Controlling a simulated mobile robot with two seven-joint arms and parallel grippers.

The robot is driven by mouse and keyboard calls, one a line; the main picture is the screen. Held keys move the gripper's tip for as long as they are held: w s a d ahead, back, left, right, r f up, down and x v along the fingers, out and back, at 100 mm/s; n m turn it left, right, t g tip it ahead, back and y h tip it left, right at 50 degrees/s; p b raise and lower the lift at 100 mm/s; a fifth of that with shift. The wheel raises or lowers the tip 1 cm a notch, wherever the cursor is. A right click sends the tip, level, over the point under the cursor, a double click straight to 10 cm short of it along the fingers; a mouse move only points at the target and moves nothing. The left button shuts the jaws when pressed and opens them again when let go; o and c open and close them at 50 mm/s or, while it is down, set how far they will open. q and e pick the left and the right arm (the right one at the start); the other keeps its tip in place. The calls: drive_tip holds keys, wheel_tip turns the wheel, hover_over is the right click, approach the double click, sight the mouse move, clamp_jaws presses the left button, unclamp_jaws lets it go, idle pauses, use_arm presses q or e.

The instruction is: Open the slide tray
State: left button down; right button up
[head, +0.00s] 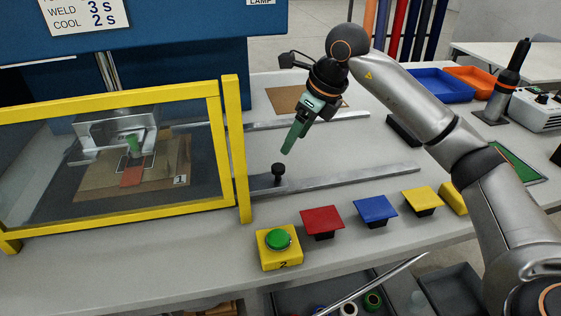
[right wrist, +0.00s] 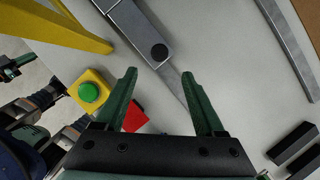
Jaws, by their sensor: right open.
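The slide tray (head: 88,187) is a brown plate behind the clear, yellow-framed guard, marked with a 1. A clamp-like fixture with red and green parts is on it. A flat metal arm with an upright black knob (head: 279,172) sticks out to the right of the guard, along the front rail (head: 365,176). The knob also shows in the right wrist view (right wrist: 159,52). My right gripper (head: 288,150) is open and empty, pointing down above the knob. In the right wrist view the knob appears just beyond the gap between the fingertips (right wrist: 159,74).
The guard's yellow post (head: 237,150) stands just left of the knob. A green button on a yellow box (head: 279,240) and red (head: 322,220), blue (head: 375,208) and yellow (head: 422,199) plates line the front edge. A rear rail (head: 300,122) runs behind. Bench between rails is clear.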

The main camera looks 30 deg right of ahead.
sight(279, 167)
drive_tip(key=x, duration=1)
clamp_jaws()
idle(1.2)
